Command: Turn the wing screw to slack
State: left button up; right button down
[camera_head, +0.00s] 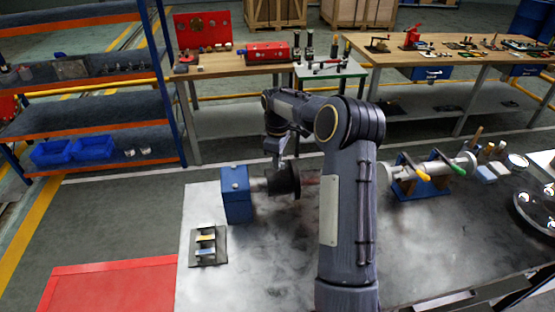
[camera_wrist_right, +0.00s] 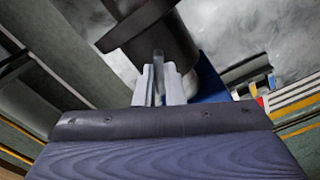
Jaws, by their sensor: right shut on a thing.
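The wing screw (camera_wrist_right: 158,60) shows in the right wrist view as a thin grey tab between my right gripper's fingers, by a dark round flanged part (camera_wrist_right: 150,30). My right gripper (camera_wrist_right: 158,84) is shut on it. In the head view my right gripper (camera_head: 276,160) reaches down to the top of the dark round part (camera_head: 284,182); the screw is too small or hidden to make out there. A blue block (camera_head: 236,196) stands left of the dark part. My left gripper is not in view.
The grey bench top (camera_head: 270,265) is clear at the front. A dark tray (camera_head: 208,246) with small pieces lies left. A blue-based unit (camera_head: 422,178) with yellow and green handles stands right, beside a round metal dish (camera_head: 538,205). A red panel (camera_head: 110,288) is at lower left.

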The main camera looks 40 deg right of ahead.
jog(key=shift+w+r, duration=0.1)
dwell(0.4)
jog(key=c, duration=1.5)
grip_release()
notch_tip(320, 180, up, 8)
jog(key=shift+f+b, duration=0.15)
jog(key=shift+b, duration=0.55)
